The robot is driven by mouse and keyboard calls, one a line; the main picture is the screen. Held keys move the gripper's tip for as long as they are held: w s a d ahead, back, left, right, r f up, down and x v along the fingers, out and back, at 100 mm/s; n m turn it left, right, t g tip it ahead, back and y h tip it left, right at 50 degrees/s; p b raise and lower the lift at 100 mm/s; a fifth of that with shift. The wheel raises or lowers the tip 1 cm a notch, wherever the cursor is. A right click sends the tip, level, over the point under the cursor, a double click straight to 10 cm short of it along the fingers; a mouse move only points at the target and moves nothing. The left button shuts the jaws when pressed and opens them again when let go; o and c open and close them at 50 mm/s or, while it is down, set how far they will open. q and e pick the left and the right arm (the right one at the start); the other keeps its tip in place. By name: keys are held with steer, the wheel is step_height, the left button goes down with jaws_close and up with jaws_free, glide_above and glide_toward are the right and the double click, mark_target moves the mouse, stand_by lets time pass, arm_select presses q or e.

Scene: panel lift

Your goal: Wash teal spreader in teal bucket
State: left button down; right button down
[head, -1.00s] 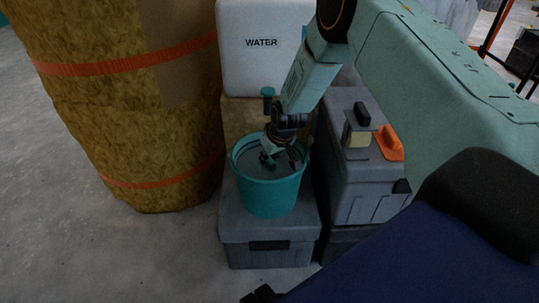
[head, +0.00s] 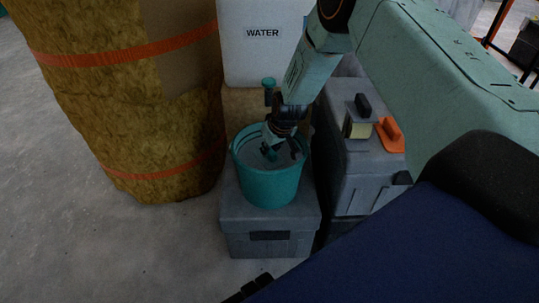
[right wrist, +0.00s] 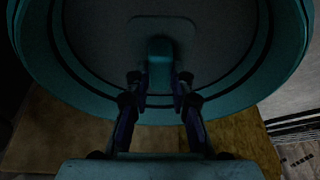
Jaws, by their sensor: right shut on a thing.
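The teal bucket (head: 268,187) stands upright on a grey box, with grey liquid inside. My right gripper (head: 283,152) reaches down into its mouth from above. It is shut on the teal spreader (head: 269,153), whose handle end shows inside the rim. In the right wrist view the spreader's rounded teal handle (right wrist: 160,55) sits between the two fingertips of my right gripper (right wrist: 160,88), inside the bucket's curved wall (right wrist: 285,45). The spreader's lower part is hidden. My left gripper is not in view.
A white water container (head: 262,55) stands behind the bucket, with a teal-topped tap (head: 269,84). A large strapped yellow-brown roll (head: 150,110) is close on the left. A grey case (head: 362,180) with an orange-handled tool (head: 391,134) is close on the right. Concrete floor is clear at left front.

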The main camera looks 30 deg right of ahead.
steer(key=shift+r, duration=0.25)
steer(key=shift+f+b, duration=0.6)
steer(key=shift+f, duration=0.05)
steer(key=shift+r, duration=0.15)
steer(key=shift+r+p, duration=0.5)
steer(key=shift+p, duration=0.2)
steer(key=shift+f, duration=0.15)
steer(key=shift+f+b, duration=0.5)
steer(key=shift+b, duration=0.2)
